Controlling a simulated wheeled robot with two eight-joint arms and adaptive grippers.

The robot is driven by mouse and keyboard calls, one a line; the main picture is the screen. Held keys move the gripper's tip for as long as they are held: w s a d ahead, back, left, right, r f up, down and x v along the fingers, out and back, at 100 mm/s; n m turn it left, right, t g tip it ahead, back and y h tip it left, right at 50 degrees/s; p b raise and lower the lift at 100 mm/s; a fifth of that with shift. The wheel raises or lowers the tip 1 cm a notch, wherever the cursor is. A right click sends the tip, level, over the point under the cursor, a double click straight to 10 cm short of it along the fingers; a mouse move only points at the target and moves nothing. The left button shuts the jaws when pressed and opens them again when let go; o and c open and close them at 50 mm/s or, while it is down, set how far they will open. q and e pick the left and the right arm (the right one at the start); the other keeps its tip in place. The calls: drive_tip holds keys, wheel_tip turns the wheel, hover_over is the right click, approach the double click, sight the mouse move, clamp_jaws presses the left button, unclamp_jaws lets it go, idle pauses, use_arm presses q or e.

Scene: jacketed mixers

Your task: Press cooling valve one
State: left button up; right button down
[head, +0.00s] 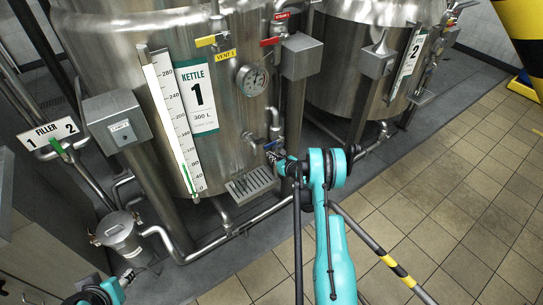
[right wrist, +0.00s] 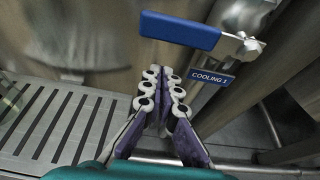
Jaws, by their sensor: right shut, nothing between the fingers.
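The cooling valve one lever (right wrist: 180,29) is a blue handle at the top of the right wrist view. It runs across the picture to a metal nut on the valve body. A blue label (right wrist: 211,77) reading COOLING 1 sits below it. My right gripper (right wrist: 162,76) is shut and empty, its fingertips together just below the handle in the picture. I cannot tell whether it touches the handle. In the head view my right gripper (head: 277,159) is small beside the kettle and hides part of the valve. Part of my left arm's end shows at the bottom left; its fingers are not clear.
Kettle 1 (head: 225,110) stands close behind the valve, with a gauge (head: 252,79) above. A slotted drip tray (head: 252,184) is left of my right gripper. Kettle 2 (head: 345,60) stands to the right. The tiled floor (head: 450,210) at right is largely clear.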

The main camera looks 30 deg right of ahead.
sight(274, 143)
use_arm(q)
drive_tip(key=shift+s+d+r, duration=0.15)
drive_tip(key=shift+s+d, duration=0.1)
drive_tip(key=shift+s, duration=0.05)
use_arm(e)
drive_tip(key=r, duration=0.3)
drive_tip(key=shift+s+r, duration=0.25)
drive_tip(key=shift+s, duration=0.1)
use_arm(q)
drive_tip(key=shift+a, duration=0.1)
use_arm(e)
drive_tip(key=shift+d, duration=0.1)
